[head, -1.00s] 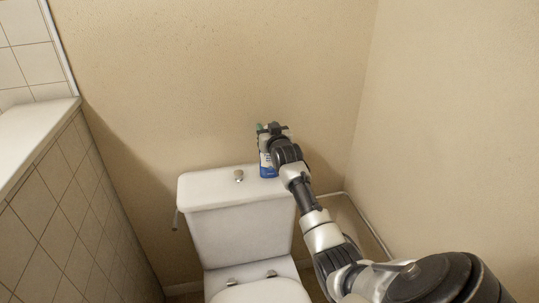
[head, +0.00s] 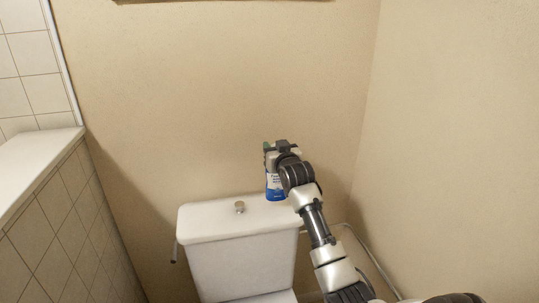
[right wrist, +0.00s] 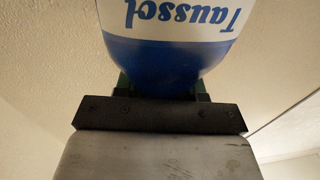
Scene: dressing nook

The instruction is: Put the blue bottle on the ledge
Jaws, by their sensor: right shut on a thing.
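The blue bottle (head: 274,188), with a white label band, is upright at the back right of the toilet tank's lid. Its base shows over the lid's back edge; I cannot tell for sure whether it still touches. My right gripper (head: 277,150) is shut on the bottle's upper part, which it mostly hides. In the right wrist view the bottle (right wrist: 175,60) fills the top middle, its "Taussol" label upside down. The white ledge (head: 38,160) tops the tiled half wall at the left, its visible part bare. My left gripper is not in view.
The right wall (head: 455,150) is close to my right arm. The space between the tank and the ledge is clear.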

